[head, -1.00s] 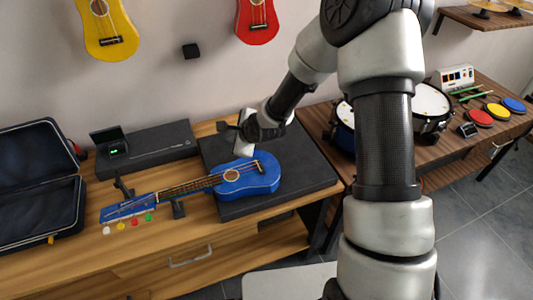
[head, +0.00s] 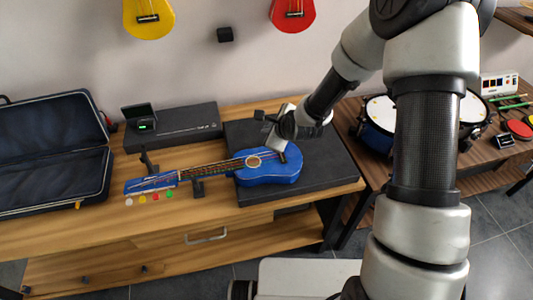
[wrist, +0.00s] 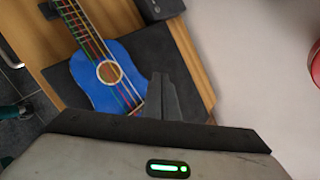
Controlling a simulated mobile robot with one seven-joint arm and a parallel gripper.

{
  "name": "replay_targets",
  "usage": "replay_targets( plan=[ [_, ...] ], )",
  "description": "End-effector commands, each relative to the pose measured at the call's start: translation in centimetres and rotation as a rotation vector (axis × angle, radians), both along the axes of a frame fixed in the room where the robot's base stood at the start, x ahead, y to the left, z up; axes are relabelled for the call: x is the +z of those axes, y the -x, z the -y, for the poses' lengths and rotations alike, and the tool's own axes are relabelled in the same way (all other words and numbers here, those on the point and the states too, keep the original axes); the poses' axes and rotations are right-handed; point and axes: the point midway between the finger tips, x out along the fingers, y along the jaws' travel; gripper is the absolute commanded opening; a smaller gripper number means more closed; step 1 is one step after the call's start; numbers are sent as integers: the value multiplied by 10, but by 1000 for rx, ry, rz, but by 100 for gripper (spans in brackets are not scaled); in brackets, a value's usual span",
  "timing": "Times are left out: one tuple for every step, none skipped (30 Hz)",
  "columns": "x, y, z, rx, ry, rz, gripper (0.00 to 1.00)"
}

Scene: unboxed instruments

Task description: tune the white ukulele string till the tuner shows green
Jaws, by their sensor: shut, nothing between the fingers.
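The blue ukulele (head: 268,174) lies face up, its body on a dark mat and its neck pointing left. It also shows in the wrist view (wrist: 89,86). Four colours of tuning pegs line the front of the headstock (head: 150,184); the white peg (head: 129,202) is the leftmost. The white string cannot be told apart for sure. A tuner (head: 146,125) with a raised lid and a small green-lit display stands on a black case behind. My gripper (wrist: 160,80) is shut and empty, above the body end, far from the pegs; whether it touches the body cannot be told.
An open dark case (head: 50,165) lies at the left. Stands (head: 198,188) hold up the neck. Drums (head: 380,125) and coloured pads are on the right-hand table. The bench front near the pegs is clear. The dark mat (head: 325,175) has free room at right.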

Motion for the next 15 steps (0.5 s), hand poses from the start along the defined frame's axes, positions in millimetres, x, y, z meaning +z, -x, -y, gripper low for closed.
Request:
replay_targets(
  plan=[
    [-12, 0, 0, 2, 0, -1, 0],
    [-16, 0, 0, 1, 1, -2, 0],
    [-22, 1, 0, 1, 1, -2, 0],
    [-26, 1, -1, 1, 1, -2, 0],
    [-31, 1, -1, 2, 1, -1, 0],
    [-37, 1, -1, 2, 1, -1, 0],
    [-41, 0, 0, 1, 1, -1, 0],
    [-46, 0, 0, 0, 1, -1, 0],
    [-51, 0, -1, 2, 0, -1, 0],
    [-56, 0, 0, 0, -1, -1, 0],
    [-59, 0, 0, -1, -1, -1, 0],
    [-63, 0, 0, -1, -1, -1, 0],
    [-65, 0, 0, -1, -1, 0, 0],
    [-67, 0, 0, -1, -1, 0, 0],
    [-69, 0, 0, -1, -1, 0, 0]
  ],
)
